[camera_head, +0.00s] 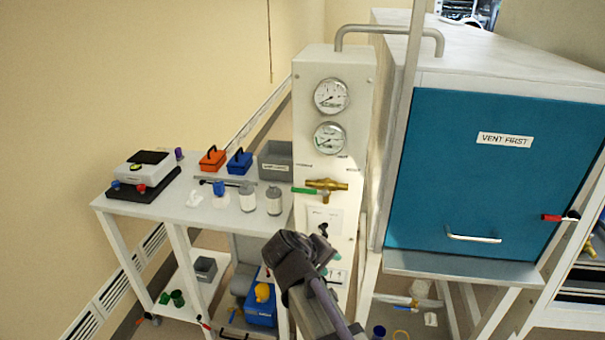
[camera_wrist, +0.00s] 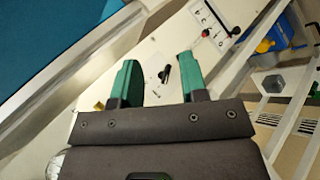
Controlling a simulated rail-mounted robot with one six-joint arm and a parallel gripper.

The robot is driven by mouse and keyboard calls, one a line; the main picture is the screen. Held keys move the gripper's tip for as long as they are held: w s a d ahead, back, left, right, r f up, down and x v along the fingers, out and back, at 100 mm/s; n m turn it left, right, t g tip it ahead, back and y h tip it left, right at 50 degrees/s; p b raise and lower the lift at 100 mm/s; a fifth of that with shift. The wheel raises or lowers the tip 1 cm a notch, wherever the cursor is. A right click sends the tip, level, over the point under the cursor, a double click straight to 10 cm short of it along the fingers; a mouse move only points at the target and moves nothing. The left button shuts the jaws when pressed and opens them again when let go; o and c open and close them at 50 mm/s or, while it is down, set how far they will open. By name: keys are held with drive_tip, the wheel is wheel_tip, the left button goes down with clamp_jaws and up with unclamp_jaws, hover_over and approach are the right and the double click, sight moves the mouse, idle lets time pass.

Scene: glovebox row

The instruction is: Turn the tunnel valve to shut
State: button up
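A brass valve (camera_head: 327,184) with a green lever handle (camera_head: 305,190) is on the front of the white panel column (camera_head: 309,90), below two gauges. Its lever lies roughly level and points left. No label naming the tunnel valve is readable. My gripper (camera_head: 330,262) is in front of the lower panel, below the brass valve. In the wrist view my gripper (camera_wrist: 160,82) has its two green fingers spread apart with nothing held. A small black knob (camera_wrist: 165,74) on the panel shows between them, and a brass bit (camera_wrist: 99,106) shows beside the left finger.
A blue chamber door (camera_head: 490,175) marked VENT FIRST stands right of the column, with a red-handled lever (camera_head: 560,217). A white bench (camera_head: 225,215) with bottles, boxes and a scale stands left. Another valve (camera_head: 400,303) is low beneath the chamber.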

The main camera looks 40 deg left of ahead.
sight(301, 192)
drive_tip(key=a+r+n+t+y, duration=0.3)
drive_tip(key=a+r+n+t, duration=0.35)
drive_tip(key=a+r, duration=0.55)
drive_tip(key=shift+m+t, duration=0.25)
drive_tip(key=shift+m, duration=0.1)
drive_tip(key=w+a+f, duration=0.1)
drive_tip(key=w, duration=0.2)
drive_tip(key=w+a+f+b, duration=0.1)
drive_tip(key=w, duration=0.2)
drive_tip(key=w+a+f, duration=0.1)
drive_tip(key=w, duration=0.2)
drive_tip(key=shift+w+f+b, duration=0.3)
drive_tip(key=shift+w+b, duration=0.05)
drive_tip(key=shift+w, duration=0.05)
clamp_jaws()
